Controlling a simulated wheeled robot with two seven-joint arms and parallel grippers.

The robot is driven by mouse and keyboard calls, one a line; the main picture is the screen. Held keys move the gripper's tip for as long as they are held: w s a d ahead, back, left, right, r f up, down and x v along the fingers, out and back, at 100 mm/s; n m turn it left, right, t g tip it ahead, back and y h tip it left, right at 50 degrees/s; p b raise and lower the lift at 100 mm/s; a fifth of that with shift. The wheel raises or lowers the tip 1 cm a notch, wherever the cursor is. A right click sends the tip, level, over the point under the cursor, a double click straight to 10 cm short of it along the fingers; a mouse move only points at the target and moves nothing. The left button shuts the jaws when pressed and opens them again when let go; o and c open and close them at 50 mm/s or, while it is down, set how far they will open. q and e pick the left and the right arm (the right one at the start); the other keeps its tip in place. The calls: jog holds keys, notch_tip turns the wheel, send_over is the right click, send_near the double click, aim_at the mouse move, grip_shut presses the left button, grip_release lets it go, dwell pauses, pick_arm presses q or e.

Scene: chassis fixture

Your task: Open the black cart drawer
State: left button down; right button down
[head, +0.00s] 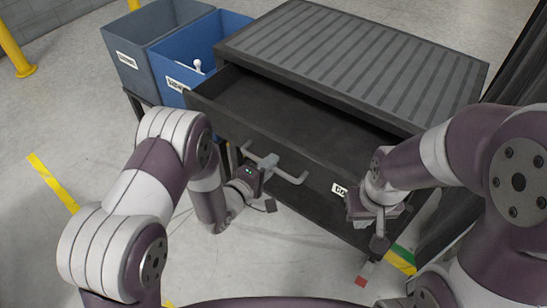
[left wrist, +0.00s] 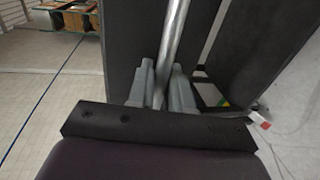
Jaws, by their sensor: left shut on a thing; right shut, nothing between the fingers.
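The black cart (head: 350,58) has a ribbed grey top. Its drawer (head: 300,115) stands pulled out toward me, and its bare dark inside shows. A grey bar handle (head: 290,177) is on the drawer's front. My left gripper (head: 264,165) is shut on the handle near its left end. In the left wrist view the handle (left wrist: 174,40) runs between the two grey fingers (left wrist: 163,85). My right gripper (head: 379,243) is shut and empty, in front of the right part of the drawer front, beside a white label (head: 339,190). Its fingers point down.
A grey bin (head: 135,55) and a blue bin (head: 180,65) stand left of the cart; the blue one holds a small white object (head: 197,65). A yellow post (head: 14,50) is far left. The floor at left is clear, with yellow tape (head: 52,183).

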pick_arm(q)
jog(key=shift+f+p+v, duration=0.15)
jog(key=shift+f+v, duration=0.05)
jog(key=shift+v, duration=0.7)
jog(key=shift+f+p+v, duration=0.1)
jog(key=shift+f+v, duration=0.05)
jog(key=shift+v, duration=0.75)
jog(key=shift+f+p+v, duration=0.15)
jog(key=shift+f+v, duration=0.05)
jog(key=shift+v, duration=0.75)
jog(key=shift+a, duration=0.1)
jog(key=c, duration=1.2)
grip_release()
